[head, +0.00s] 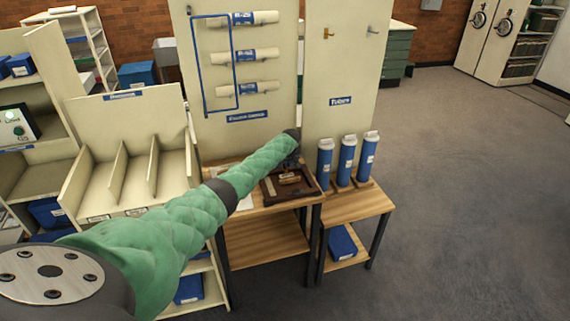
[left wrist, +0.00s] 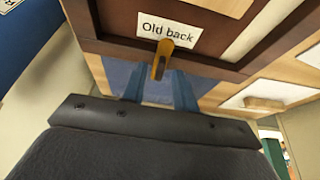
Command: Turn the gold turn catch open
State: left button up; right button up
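The gold turn catch (left wrist: 162,58) shows in the left wrist view, on a dark brown wooden frame (left wrist: 112,22) beside a white label reading "Old back" (left wrist: 168,30). Its lever points down the picture, toward my gripper. My left gripper (left wrist: 158,90) has two bluish fingers standing apart, with the catch's tip ahead of the gap between them. I see no clear contact. In the head view, my green-sleeved left arm reaches to a dark frame or tray (head: 311,192) on a wooden table; the catch is too small to make out there. My right gripper is out of view.
A lower wooden table (head: 350,207) on the right holds several blue tubes (head: 346,158). A tall cream panel with rolled tubes (head: 245,57) stands behind. A divided cream rack (head: 128,150) is on the left. The grey floor (head: 470,200) at right is clear.

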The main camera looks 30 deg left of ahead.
pick_arm(q)
jog(key=shift+f, duration=0.15)
jog(key=shift+c, duration=0.4)
grip_shut()
